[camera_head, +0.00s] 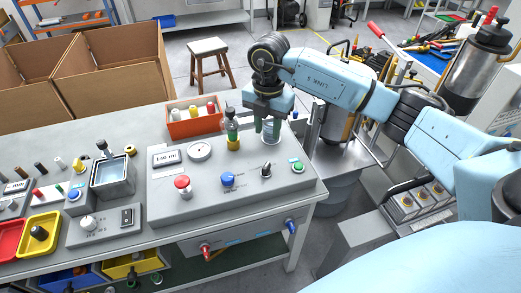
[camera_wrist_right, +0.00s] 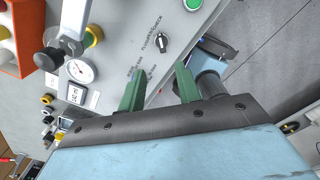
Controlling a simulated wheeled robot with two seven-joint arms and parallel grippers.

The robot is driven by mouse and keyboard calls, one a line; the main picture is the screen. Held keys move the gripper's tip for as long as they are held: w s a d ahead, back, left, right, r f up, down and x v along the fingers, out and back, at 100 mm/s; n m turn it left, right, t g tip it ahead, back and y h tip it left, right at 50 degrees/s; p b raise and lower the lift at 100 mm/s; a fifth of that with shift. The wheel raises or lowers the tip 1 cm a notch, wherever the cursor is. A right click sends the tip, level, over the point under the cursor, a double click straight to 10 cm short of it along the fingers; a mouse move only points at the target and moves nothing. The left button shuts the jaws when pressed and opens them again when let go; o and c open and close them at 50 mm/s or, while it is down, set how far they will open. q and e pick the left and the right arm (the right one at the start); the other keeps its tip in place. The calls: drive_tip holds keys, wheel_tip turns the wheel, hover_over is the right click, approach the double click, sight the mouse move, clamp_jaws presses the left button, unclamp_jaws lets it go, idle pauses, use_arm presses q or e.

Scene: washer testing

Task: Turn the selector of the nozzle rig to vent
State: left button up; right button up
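The grey nozzle rig (camera_head: 215,205) stands on the bench. It has a black rotary knob (camera_head: 266,170) and a blue knob (camera_head: 228,179) on its sloped front. The black knob also shows in the right wrist view (camera_wrist_right: 161,41), with small printed labels beside it. My right gripper (camera_head: 267,127) is above the rig's back right part, apart from both knobs. Its green fingers are spread with nothing between them in the wrist view (camera_wrist_right: 158,86). My left gripper is out of view.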

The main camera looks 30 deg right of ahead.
sight(267, 164)
wheel_tip(267, 164, down, 13)
drive_tip(key=shift+s+f+b, duration=0.1)
drive_tip(key=shift+b, duration=0.2)
clamp_jaws()
idle(0.3)
